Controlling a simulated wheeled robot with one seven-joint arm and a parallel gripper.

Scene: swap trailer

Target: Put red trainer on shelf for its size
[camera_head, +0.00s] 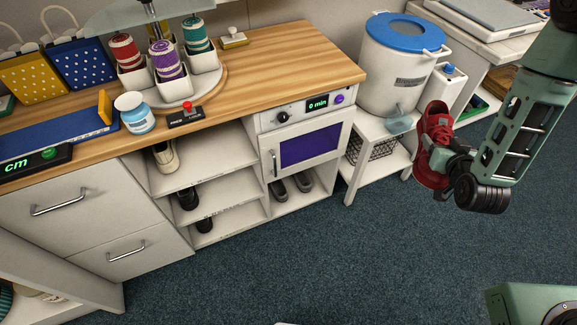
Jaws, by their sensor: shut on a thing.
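The red trainer (434,130) hangs in the air at the right of the view, in front of the small white side table. My gripper (448,160) is shut on it, and the fingertips are partly hidden by the shoe and the wrist. The open shelves (215,158) are under the wooden counter, left of the trainer and well apart from it. A pale shoe (165,155) stands on the upper shelf, and dark shoes (188,199) stand on the shelves below. Grey shoes (290,184) sit in the compartment under the small oven. I cannot read any size marks.
The oven (310,150) with a purple window is right of the shelves. The carpet (300,260) in front is clear.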

